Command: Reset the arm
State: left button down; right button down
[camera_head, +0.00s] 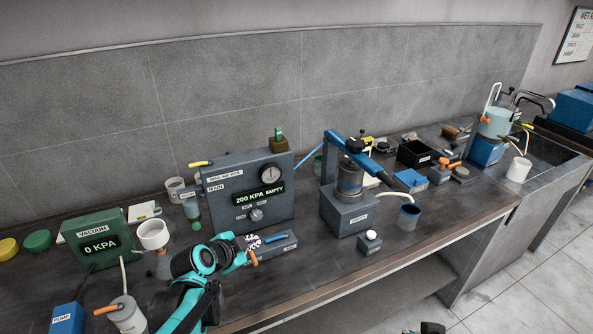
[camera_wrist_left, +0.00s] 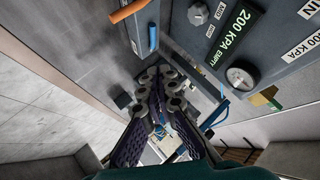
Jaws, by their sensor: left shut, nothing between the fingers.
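My left arm (camera_head: 190,290), teal and black, reaches up from the bottom edge in the head view. Its gripper (camera_head: 252,243) is shut and empty, close to the front of the grey pressure unit (camera_head: 222,214) reading "200 KPA EMPTY". In the left wrist view the dark ribbed fingers (camera_wrist_left: 160,98) are together with nothing between them. The same unit's display (camera_wrist_left: 232,38) and dial (camera_wrist_left: 240,79) show at the upper right there. A low grey block (camera_head: 276,250) with orange and blue handles lies beside the gripper.
A green vacuum box (camera_head: 97,243) reading "0 KPA" and a white cup (camera_head: 153,235) stand left of the arm. A grey press with a blue lever (camera_head: 345,206), a blue-grey cup (camera_head: 409,216) and a small white-topped block (camera_head: 371,241) stand right. The bench's front edge is mostly clear.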

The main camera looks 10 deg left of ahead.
pick_arm(q)
jog(key=s+d+f+n+g+y+b, duration=0.1)
jog(key=s+d+n, duration=0.1)
jog(key=s+n, duration=0.3)
jog(key=s+d+f+n+g+y+b, duration=0.1)
jog(key=s+n, duration=0.5)
jog(key=s, duration=0.8)
jog(key=shift+d+f+g, duration=0.5)
jog(key=shift+f+g, duration=0.2)
jog(key=shift+g, duration=0.1)
